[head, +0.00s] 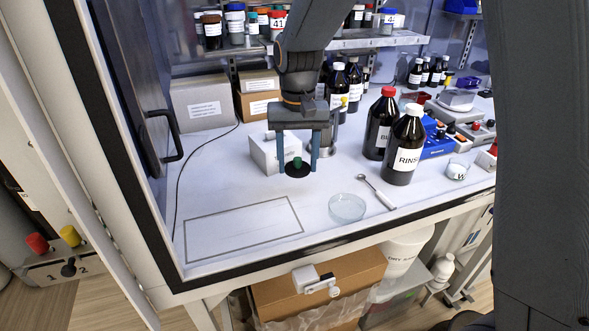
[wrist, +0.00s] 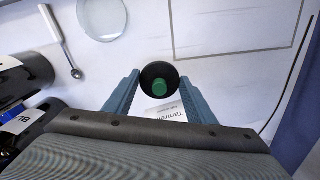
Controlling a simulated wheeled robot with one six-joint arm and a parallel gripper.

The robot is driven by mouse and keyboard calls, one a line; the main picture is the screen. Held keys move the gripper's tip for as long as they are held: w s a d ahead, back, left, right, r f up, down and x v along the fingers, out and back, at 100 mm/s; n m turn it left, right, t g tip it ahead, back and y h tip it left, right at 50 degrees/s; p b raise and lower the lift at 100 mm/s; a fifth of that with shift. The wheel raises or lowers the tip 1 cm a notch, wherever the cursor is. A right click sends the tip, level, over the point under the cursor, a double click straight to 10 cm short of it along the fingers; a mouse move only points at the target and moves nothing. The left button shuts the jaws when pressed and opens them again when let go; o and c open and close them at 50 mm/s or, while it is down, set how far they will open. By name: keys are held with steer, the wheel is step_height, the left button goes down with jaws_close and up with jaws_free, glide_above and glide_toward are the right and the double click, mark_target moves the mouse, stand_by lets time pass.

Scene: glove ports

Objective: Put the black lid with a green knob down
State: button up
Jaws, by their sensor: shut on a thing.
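The black lid (head: 292,171) with a green knob (head: 297,162) is between the fingertips of my gripper (head: 298,169), which is shut on it, fingers pointing down. In the wrist view, the lid (wrist: 150,72) appears between the two blue fingertips (wrist: 159,76), with its green knob (wrist: 158,87) facing the camera. The lid looks level and is low over the white worktop (head: 225,180). I cannot tell whether it touches the surface.
A shallow glass dish (head: 346,208) lies to the right front, with a round-ended metal tool (head: 378,193) beside it. A rectangle outline (head: 243,229) encloses clear worktop at front left. A white box (head: 264,152) stands just behind my gripper; dark bottles (head: 405,150) stand to the right.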

mark_target(297, 192)
steer(key=shift+f+p, duration=0.8)
steer(key=shift+f, duration=2.3)
steer(key=shift+f, duration=0.15)
steer(key=o, duration=1)
step_height(297, 192, up, 12)
steer(key=b, duration=0.3)
steer(key=shift+b, duration=0.35)
steer(key=shift+r, duration=0.2)
steer(key=shift+s, duration=0.1)
